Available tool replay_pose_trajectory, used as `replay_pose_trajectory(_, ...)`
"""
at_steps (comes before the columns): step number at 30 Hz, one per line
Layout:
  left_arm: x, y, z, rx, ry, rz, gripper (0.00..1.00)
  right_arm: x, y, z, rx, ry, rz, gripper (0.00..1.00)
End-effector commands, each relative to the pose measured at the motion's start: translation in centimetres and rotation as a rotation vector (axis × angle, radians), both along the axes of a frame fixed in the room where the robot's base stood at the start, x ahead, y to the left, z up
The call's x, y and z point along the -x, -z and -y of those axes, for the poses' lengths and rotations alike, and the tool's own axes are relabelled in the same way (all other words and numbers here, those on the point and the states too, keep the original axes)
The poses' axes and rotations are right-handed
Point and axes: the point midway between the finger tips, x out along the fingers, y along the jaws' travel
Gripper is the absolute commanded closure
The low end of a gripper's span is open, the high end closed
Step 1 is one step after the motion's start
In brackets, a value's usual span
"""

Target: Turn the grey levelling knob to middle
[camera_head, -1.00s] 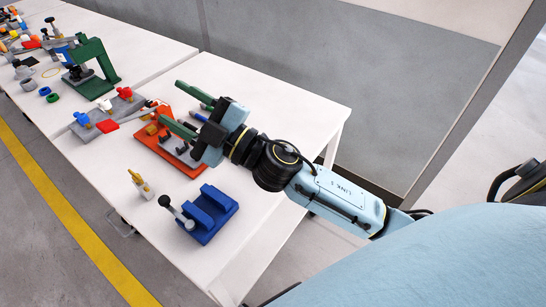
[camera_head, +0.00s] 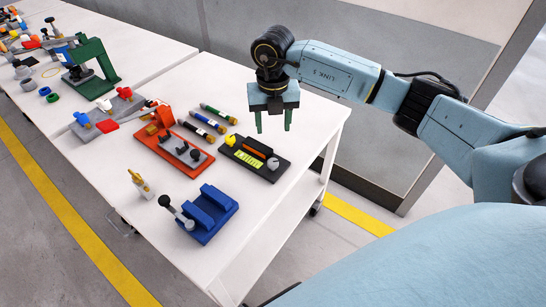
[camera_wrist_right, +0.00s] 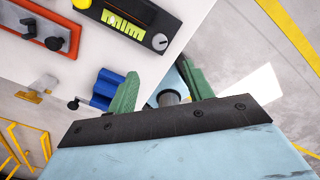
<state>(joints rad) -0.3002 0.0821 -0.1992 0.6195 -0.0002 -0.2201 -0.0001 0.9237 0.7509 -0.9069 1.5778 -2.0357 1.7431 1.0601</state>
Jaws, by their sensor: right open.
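The grey levelling knob (camera_head: 273,163) sits at the right end of a black plate (camera_head: 232,157) on the table. The plate also carries a yellow-green level vial (camera_head: 247,157) and a yellow knob (camera_head: 230,140). My left gripper is not in view.
An orange tray (camera_head: 150,143) with grey and black parts lies left of the plate, with several dark cylinders (camera_head: 202,124) behind it. A blue cradle (camera_head: 211,217) stands in front. White table is bare to the plate's right, up to the table edge.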

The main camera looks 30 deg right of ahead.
Motion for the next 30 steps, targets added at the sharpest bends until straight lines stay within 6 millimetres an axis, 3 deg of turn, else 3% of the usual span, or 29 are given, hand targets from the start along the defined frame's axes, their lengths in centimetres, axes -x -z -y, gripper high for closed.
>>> replay_pose_trajectory(18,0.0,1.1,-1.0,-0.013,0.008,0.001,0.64,0.1,11.2,-0.1,-0.002,-0.001,-0.004,0.49)
replay_pose_trajectory(24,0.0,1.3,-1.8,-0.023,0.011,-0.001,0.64,0.1,12.9,-0.1,-0.002,-0.003,-0.001,0.49)
replay_pose_trajectory(30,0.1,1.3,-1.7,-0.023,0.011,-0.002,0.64,0.0,13.1,-0.1,-0.002,-0.003,0.000,0.49)
